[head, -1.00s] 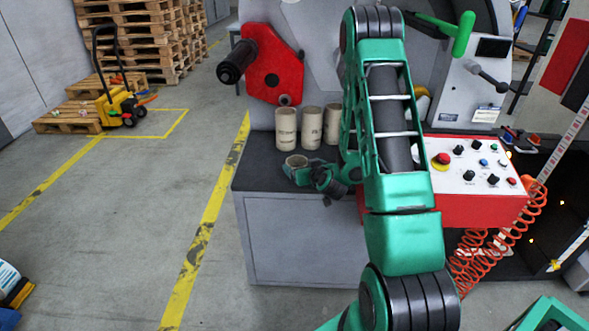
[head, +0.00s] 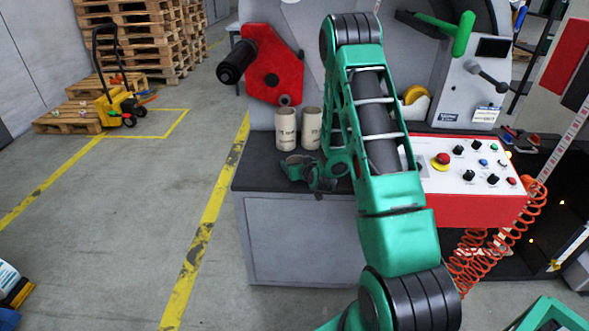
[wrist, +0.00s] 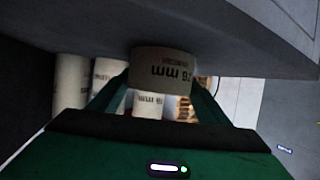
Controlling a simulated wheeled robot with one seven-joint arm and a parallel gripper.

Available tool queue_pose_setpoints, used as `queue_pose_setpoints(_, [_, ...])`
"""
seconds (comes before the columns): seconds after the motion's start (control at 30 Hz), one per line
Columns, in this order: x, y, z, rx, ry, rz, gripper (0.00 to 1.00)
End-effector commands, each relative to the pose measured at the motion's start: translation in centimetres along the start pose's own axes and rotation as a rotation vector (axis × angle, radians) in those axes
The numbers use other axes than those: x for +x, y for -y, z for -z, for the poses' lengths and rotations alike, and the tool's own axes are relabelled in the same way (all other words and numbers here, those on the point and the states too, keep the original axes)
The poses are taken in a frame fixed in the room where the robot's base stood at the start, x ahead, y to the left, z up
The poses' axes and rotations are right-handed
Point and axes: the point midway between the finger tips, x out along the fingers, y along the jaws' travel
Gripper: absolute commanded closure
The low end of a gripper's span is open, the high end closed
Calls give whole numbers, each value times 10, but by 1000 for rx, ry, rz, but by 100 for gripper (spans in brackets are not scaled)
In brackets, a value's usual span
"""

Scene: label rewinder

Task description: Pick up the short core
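The short core (wrist: 163,72) is a pale cardboard ring with dark "76 mm" lettering, upside down in the wrist view. It stands on the dark machine top, at the top of that view. My gripper (wrist: 161,84) has its two green fingers spread, one at each side of the core. I cannot make out any clear gap or firm contact. In the head view my gripper (head: 296,163) is low at the front left of the machine top, and it hides the short core there.
Two tall cores (head: 286,128) (head: 312,127) stand close behind my gripper. More pale cores (wrist: 72,88) show behind the short one in the wrist view. A red control box (head: 470,210) is to the right.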

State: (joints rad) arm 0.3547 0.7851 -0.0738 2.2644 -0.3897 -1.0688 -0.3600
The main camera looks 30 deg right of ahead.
Motion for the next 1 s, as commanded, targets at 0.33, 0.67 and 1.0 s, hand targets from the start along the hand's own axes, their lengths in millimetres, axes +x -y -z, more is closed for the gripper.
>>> queue_pose_setpoints(0.33, [0,0,0,0,0,0,55])
queue_pose_setpoints(0.67, [-6,0,14,1,-2,1,55])
queue_pose_setpoints(1.0, [-51,23,47,-3,-1,6,55])
